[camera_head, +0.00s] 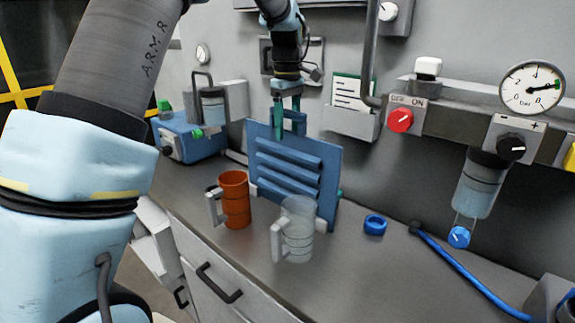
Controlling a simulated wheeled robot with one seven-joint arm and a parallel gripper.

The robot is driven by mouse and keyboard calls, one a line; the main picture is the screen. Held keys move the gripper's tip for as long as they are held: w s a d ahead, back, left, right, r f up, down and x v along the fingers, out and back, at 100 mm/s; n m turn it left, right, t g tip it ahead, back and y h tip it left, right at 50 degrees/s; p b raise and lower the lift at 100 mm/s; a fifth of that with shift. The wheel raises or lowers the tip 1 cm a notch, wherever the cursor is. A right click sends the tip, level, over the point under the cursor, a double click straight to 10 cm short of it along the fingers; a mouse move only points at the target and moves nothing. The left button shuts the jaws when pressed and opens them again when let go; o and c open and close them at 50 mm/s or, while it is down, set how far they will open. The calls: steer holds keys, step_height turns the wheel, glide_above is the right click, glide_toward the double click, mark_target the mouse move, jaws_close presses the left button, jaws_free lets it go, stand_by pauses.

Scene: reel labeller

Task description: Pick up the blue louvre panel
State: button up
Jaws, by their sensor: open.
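The blue louvre panel (290,171) stands upright on the grey worktop, with several slats across its front. A green part shows just past its right edge. My gripper (290,133) is above and at the panel's top edge, left of its middle, with its teal fingers pointing down. The fingers are open. One finger appears to overlap the panel's top in the picture; I cannot tell whether they straddle the edge or touch it.
An orange mug (236,203) and a clear mug (298,232) stand in front of the panel. A blue ring (375,225) lies to its right, near a blue hose (465,272). A blue box (190,143) stands behind left. A regulator bowl (478,185) hangs at right.

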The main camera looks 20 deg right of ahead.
steer(key=shift+f, duration=0.4)
steer(key=shift+c, duration=0.2)
jaws_close()
steer(key=shift+r, duration=0.1)
stand_by(0.9)
